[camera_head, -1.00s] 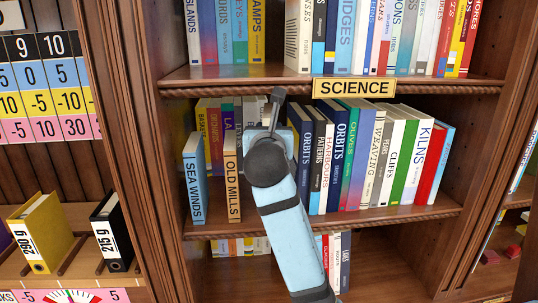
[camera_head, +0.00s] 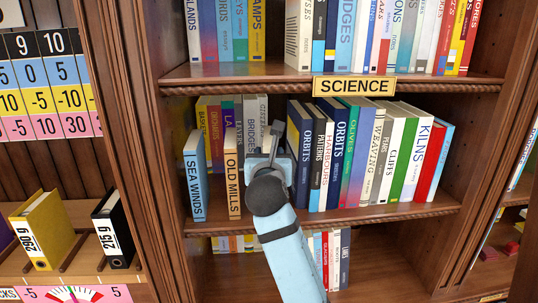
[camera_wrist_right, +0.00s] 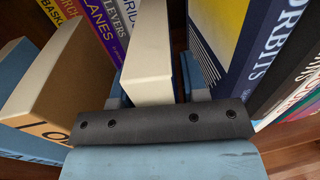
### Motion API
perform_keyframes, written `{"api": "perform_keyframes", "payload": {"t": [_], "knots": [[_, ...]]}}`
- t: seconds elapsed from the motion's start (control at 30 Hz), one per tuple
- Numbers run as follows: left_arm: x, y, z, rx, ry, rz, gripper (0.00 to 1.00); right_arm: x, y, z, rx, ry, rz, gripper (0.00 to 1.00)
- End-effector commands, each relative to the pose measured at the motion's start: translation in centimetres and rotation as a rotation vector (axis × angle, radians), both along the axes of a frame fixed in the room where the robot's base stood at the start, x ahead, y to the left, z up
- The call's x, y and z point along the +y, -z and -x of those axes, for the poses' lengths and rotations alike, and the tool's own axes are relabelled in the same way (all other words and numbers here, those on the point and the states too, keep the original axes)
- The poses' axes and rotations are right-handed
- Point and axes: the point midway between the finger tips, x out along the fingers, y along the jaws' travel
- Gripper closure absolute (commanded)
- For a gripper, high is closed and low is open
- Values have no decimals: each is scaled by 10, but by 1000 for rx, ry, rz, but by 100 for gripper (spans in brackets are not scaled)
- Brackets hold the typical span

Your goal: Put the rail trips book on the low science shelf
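My right gripper (camera_head: 272,142) is at the middle bookcase shelf, between the Old Mills book (camera_head: 232,185) and the dark blue Orbits book (camera_head: 301,150). In the right wrist view a book with a cream top (camera_wrist_right: 150,55) stands between its two fingers. Its spine and title are hidden, so I cannot tell whether it is the rail trips book. I cannot tell whether the fingers press on it. No title reading rail trips is legible. A SCIENCE label (camera_head: 354,87) sits on the shelf edge above. My left gripper is not in view.
The Sea Winds book (camera_head: 194,178) stands left of Old Mills. A row of books (camera_head: 385,155) fills the right part of this shelf. The lower shelf (camera_head: 385,265) has a few books at the back and bare board at right. Binders (camera_head: 42,230) stand at left.

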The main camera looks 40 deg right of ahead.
Motion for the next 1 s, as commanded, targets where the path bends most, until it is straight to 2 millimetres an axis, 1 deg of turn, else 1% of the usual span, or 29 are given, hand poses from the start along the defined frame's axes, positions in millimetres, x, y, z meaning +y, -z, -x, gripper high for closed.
{"api": "perform_keyframes", "payload": {"t": [0.03, 0.07, 0.37, 0.43, 0.57, 0.8, 0.9, 1.0], "knots": [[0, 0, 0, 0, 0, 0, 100, 0, 0, 0, -1, 0, -1, 48], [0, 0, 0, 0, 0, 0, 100, 0, 0, 0, -1, 0, -1, 45], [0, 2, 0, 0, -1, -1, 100, 0, -2, 0, -3, 0, -2, 45], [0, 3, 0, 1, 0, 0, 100, 3, -2, 4, -2, -1, -1, 45], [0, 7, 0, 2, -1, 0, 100, 15, -1, 21, -1, -2, 0, 45], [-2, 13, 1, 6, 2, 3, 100, 47, -2, 63, -2, -3, -1, 45], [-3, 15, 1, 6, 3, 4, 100, 57, -2, 78, -2, -2, -2, 45], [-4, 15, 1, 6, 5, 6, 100, 65, -2, 88, -1, -2, -2, 45]]}}
